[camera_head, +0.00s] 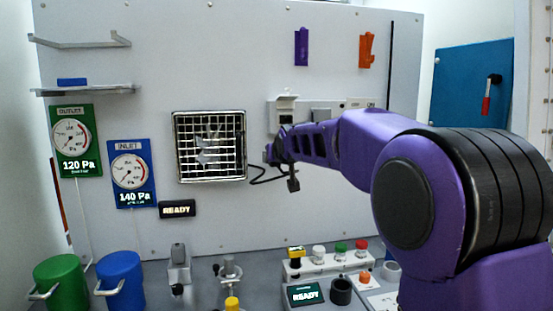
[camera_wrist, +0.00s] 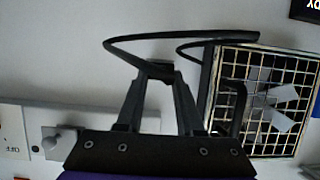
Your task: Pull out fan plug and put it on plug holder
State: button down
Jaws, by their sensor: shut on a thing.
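In the wrist view my gripper (camera_wrist: 160,76) is shut on a small black piece at the end of a looping black cable. It appears to be the fan plug (camera_wrist: 158,67), mostly hidden by the fingertips. The cable (camera_wrist: 150,36) runs to the fan (camera_wrist: 278,105), which sits behind a square wire grille. In the head view the fan (camera_head: 209,147) is left of my purple arm, with the cable (camera_head: 262,180) hanging between them. A socket box (camera_head: 286,116) with a raised cover is above my arm's end. I cannot tell which part is the plug holder.
A wall panel with OFF and ON labels (camera_head: 362,104) is partly behind my arm. Outlet (camera_head: 74,140) and inlet gauges (camera_head: 132,172) hang left of the fan. Green (camera_head: 60,282) and blue canisters (camera_head: 120,278) and several small bench items stand below. The wall under the fan is mostly clear.

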jog(key=shift+w+a, duration=0.1)
jog(key=shift+w, duration=0.25)
jog(key=shift+c, duration=2.3)
grip_release()
